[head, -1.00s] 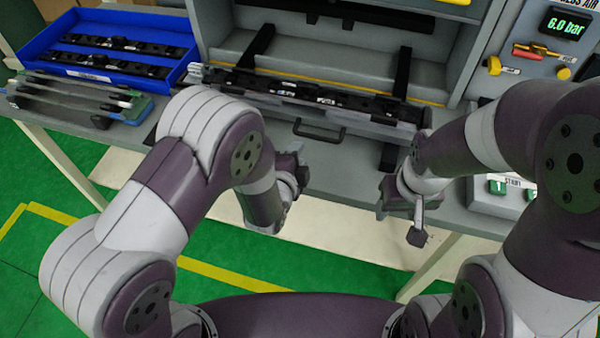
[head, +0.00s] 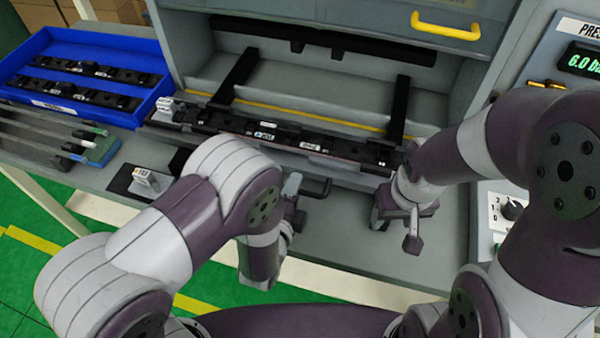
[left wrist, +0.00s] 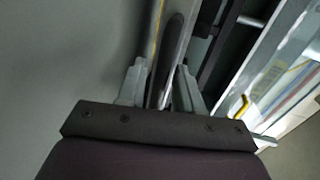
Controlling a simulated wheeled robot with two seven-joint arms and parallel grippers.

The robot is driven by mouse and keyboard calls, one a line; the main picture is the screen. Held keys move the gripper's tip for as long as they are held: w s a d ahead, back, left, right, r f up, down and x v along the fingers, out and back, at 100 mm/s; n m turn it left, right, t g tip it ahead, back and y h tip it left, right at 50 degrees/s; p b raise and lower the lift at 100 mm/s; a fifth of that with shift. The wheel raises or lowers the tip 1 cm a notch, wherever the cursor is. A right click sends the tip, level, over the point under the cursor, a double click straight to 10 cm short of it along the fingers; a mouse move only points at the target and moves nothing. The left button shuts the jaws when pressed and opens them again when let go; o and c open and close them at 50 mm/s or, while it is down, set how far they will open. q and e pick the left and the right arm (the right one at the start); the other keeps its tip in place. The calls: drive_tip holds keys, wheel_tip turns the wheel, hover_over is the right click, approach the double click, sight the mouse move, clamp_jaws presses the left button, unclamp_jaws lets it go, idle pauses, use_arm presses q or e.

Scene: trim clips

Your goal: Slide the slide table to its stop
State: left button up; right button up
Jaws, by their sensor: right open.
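The slide table (head: 345,163) is a long dark bar carrying a black trim strip with clips. It lies across two black rails at the front of the press opening. Its dark handle (head: 318,188) sticks out at the front. My left gripper (head: 293,200) is at the handle's left end. In the left wrist view, its two grey fingers (left wrist: 162,80) stand apart with the dark handle bar (left wrist: 172,45) running between them; contact is unclear. My right gripper (head: 402,228) is open and empty, above the bench right of the handle.
A blue tray (head: 150,108) with black trim strips stands at the left. A rack with grey bars (head: 45,135) lies in front of it. A small labelled block (head: 147,180) sits near the bench edge. A control box with a knob (head: 510,210) is at the right.

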use_arm(q)
drive_tip(key=shift+w, duration=0.2)
use_arm(e)
drive_tip(key=shift+w+d, duration=0.1)
drive_tip(key=shift+w, duration=0.15)
use_arm(q)
drive_tip(key=shift+s, duration=0.15)
use_arm(e)
drive_tip(key=shift+s, duration=0.1)
